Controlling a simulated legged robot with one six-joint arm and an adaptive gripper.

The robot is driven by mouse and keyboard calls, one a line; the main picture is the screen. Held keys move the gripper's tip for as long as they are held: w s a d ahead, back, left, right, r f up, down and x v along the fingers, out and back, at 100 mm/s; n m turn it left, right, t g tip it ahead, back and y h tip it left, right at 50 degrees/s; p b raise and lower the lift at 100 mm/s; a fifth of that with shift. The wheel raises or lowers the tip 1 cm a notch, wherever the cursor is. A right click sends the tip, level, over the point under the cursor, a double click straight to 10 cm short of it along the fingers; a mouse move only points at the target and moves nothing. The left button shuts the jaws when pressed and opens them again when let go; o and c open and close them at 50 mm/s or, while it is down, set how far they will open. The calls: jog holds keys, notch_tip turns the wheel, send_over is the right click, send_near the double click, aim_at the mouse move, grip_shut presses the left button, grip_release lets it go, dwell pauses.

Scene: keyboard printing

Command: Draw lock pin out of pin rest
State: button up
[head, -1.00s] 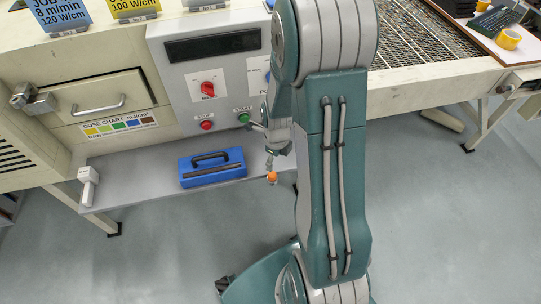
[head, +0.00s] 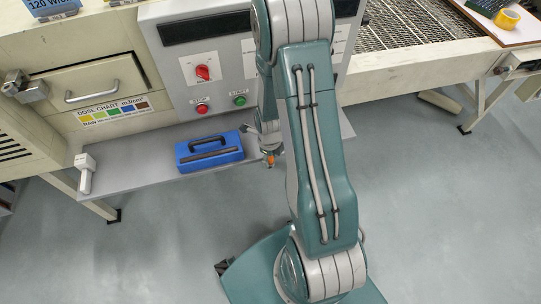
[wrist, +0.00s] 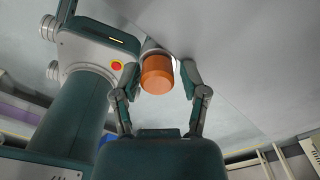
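The lock pin's orange knob (wrist: 157,75) shows in the wrist view, with a pale collar behind it against a grey surface. It shows small in the head view (head: 270,161), at the shelf's right part, just below my gripper (head: 269,143). In the wrist view my gripper (wrist: 160,77) has one finger on each side of the knob, with what looks like a narrow gap at each side. The fingers look open around it. The pin's shaft and the pin rest are hidden or too small to tell.
A blue case (head: 210,152) with a dark handle lies on the grey shelf (head: 140,177), left of my gripper. A white handled piece (head: 86,172) stands at the shelf's left end. The control panel (head: 205,70) rises behind. The floor in front is clear.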

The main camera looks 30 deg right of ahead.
jog(key=shift+a, duration=0.3)
grip_shut()
grip_release()
jog(key=shift+d, duration=0.1)
grip_shut()
jog(key=shift+d+r, duration=0.1)
jog(key=shift+d, duration=0.05)
jog(key=shift+r, duration=3.15)
jog(key=shift+r, duration=2)
